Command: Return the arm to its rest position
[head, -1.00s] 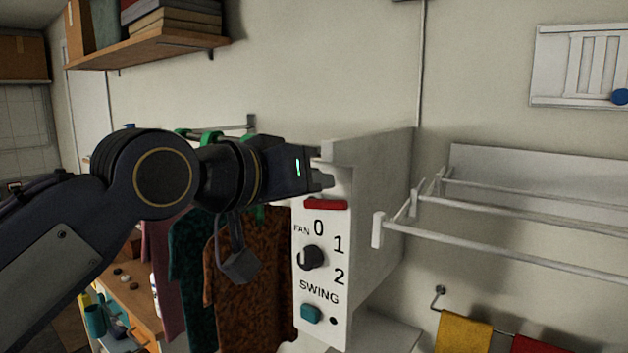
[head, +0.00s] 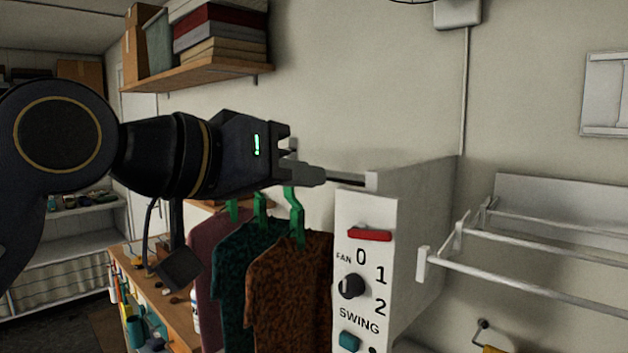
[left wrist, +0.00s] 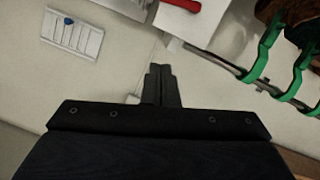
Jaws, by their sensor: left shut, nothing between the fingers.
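My left gripper (head: 308,172) comes in from the left in the head view. Its fingers are together with nothing between them, and they point right, near the top of the white fan panel. In the left wrist view its closed fingers (left wrist: 161,86) stand in front of the wall. The fan unit (head: 365,265) carries a red bar, a black knob and a teal button. My right gripper is not in view.
Several shirts (head: 290,290) hang on green hangers (head: 297,215) just below my left gripper. A white drying rack (head: 520,275) juts from the wall at right. A wooden shelf (head: 195,77) with boxes is above. A wooden counter (head: 160,300) stands at lower left.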

